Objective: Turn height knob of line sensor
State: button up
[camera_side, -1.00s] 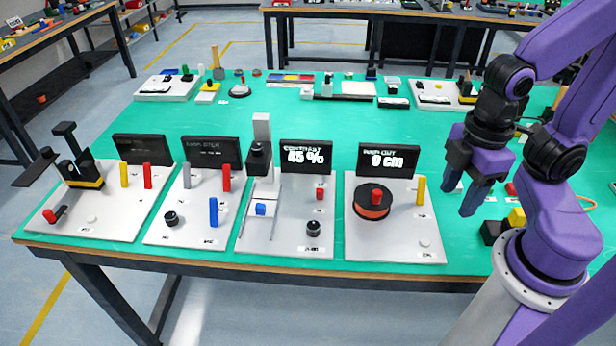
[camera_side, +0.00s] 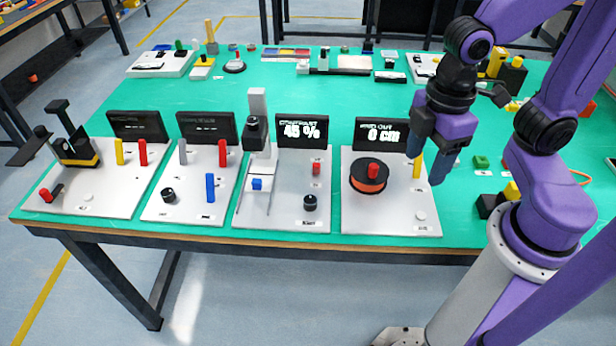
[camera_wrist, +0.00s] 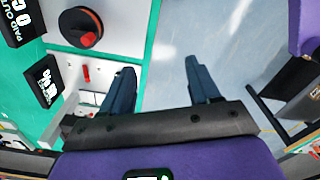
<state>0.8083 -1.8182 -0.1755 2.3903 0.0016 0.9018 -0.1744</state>
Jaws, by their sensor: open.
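The board (camera_side: 283,224) with the display (camera_side: 303,132) reading "CONTRAST 45 %" carries a grey column with a black sensor head (camera_side: 256,134) over a blue block (camera_side: 257,184). I take this for the line sensor. It also has a small red knob (camera_side: 316,169) and a black round knob (camera_side: 310,202); I cannot tell which sets the height. In the wrist view the contrast display (camera_wrist: 46,87) and a red knob (camera_wrist: 87,73) show at the left. My gripper (camera_side: 425,165) is open and empty, above the right part of the spool board; its fingers (camera_wrist: 159,66) show in the wrist view.
The spool board (camera_side: 388,225) with an orange-black reel (camera_side: 368,176), yellow post (camera_side: 417,166) and "0 cm" display (camera_side: 381,134) stands right of the sensor board. Another board (camera_side: 185,205) with upright posts stands left.

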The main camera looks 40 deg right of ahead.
jog(key=w+a+f+n, duration=0.2)
jog(key=w+a, duration=0.4)
jog(key=w, duration=0.6)
jog(key=n, duration=0.2)
send_near(310, 200)
notch_tip(310, 200, down, 9)
jog(key=shift+w+a+r, duration=0.1)
jog(key=shift+r, duration=0.05)
jog(key=c, duration=1)
